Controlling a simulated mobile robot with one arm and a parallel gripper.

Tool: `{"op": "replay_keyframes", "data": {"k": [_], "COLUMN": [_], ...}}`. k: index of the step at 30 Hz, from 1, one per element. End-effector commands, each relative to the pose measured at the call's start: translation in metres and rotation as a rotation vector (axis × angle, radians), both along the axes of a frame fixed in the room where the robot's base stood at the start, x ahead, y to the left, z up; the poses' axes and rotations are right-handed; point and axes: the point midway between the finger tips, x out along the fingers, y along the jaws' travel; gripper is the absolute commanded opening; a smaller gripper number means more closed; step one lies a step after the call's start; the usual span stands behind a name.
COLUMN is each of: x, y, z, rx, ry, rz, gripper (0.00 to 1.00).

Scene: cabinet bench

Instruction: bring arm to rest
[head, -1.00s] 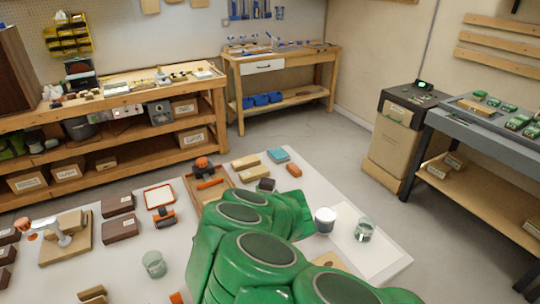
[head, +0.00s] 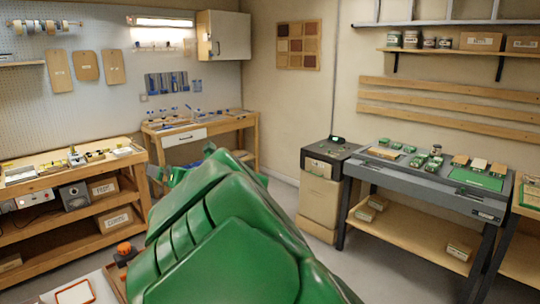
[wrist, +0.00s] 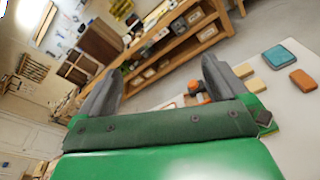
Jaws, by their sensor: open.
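My green arm fills the lower middle of the head view, raised and reaching away from me. My gripper (wrist: 163,88) shows in the wrist view, with its two grey fingers wide apart and nothing between them. In the head view its end is mostly hidden behind my own arm. The white table (wrist: 297,120) lies beyond and below the gripper, at the right of the wrist view, and the fingers look clear of it.
A blue block (wrist: 273,57) and an orange-brown block (wrist: 302,79) lie on the white table. A wooden workbench (head: 70,165) stands left, a bench with a drawer (head: 203,130) at the back, a grey bench (head: 430,178) right. Floor shows between them.

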Motion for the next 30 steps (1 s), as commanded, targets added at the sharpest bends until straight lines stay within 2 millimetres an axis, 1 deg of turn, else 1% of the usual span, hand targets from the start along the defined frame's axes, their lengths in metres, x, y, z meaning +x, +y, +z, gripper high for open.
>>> {"op": "replay_keyframes", "data": {"k": [1,2,3,5,6,8,9,11,12,13,14,15,16,17,18,21,23,24,26,27,29,30], "x": [0.008,0.013,0.018,0.025,0.029,0.032,0.033,0.034,0.033,0.032,0.030,0.027,0.023,0.020,0.015,0.000,-0.011,-0.018,-0.027,-0.034,-0.044,-0.051], "y": [-0.015,-0.026,-0.039,-0.061,-0.077,-0.103,-0.120,-0.148,-0.166,-0.181,-0.195,-0.214,-0.228,-0.242,-0.260,-0.302,-0.324,-0.337,-0.354,-0.364,-0.377,-0.384], "z": [0.028,0.041,0.060,0.085,0.101,0.125,0.141,0.162,0.174,0.184,0.193,0.206,0.214,0.221,0.228,0.242,0.246,0.248,0.246,0.243,0.236,0.230], "rx": [0.066,0.104,0.163,0.250,0.313,0.413,0.483,0.591,0.668,0.729,0.788,0.871,0.931,0.994,1.077,1.277,1.386,1.451,1.540,1.594,1.668,1.710], "ry": [0.025,0.046,0.074,0.119,0.151,0.199,0.231,0.284,0.321,0.349,0.376,0.413,0.442,0.471,0.515,0.618,0.677,0.715,0.769,0.806,0.860,0.896], "rz": [-0.064,-0.107,-0.158,-0.236,-0.288,-0.362,-0.410,-0.481,-0.528,-0.561,-0.593,-0.630,-0.661,-0.688,-0.726,-0.804,-0.845,-0.873,-0.910,-0.939,-0.979,-1.012], "gripper": [1.00,1.00,1.00,1.00,1.00,1.00,1.00,1.00,1.00,1.00,1.00,1.00,1.00,1.00,1.00,1.00,1.00,1.00,1.00,1.00,1.00,1.00]}}
